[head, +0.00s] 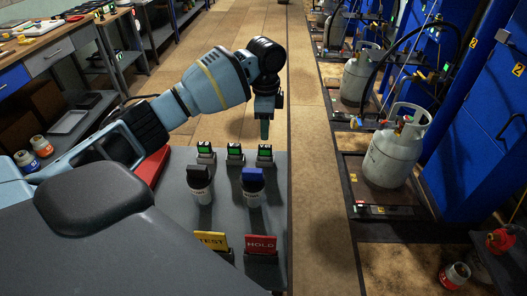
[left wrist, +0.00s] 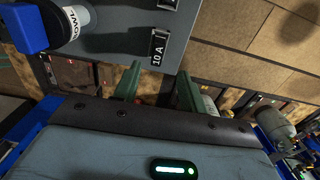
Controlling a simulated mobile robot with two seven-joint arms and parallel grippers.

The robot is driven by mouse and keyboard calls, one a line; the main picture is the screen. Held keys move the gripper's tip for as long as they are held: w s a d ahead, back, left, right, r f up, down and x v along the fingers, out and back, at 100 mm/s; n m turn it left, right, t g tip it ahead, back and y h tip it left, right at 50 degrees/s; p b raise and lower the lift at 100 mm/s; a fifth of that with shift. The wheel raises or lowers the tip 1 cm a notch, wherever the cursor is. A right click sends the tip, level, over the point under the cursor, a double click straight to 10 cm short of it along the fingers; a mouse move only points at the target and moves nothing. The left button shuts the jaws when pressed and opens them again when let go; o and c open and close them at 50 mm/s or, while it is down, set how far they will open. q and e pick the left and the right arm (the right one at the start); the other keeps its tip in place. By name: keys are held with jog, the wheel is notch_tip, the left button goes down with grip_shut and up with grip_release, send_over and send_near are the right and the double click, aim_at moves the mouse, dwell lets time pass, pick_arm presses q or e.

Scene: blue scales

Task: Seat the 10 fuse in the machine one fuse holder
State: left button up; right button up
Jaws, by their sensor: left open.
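My left gripper (head: 264,129) points down over the far right corner of the grey deck (head: 225,215). It is open and empty, just above the rightmost of three small black blocks with green tops (head: 265,152). In the left wrist view a black piece marked "10 A" (left wrist: 158,47) lies just beyond the open fingers (left wrist: 158,88), not between them. It appears to be the 10 fuse. Two similar blocks stand to its left in the head view (head: 235,151) (head: 206,150). I cannot pick out machine one's fuse holder. My right gripper is not in view.
Blue machines marked 2 (head: 480,100) and grey gas cylinders (head: 395,155) line the right. Workbenches line the left; the aisle (head: 240,60) is clear.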

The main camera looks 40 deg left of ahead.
aim_at(265, 146)
pick_arm(q)
jog(key=shift+s+d+f, duration=0.1)
jog(key=shift+f, duration=3.8)
grip_shut()
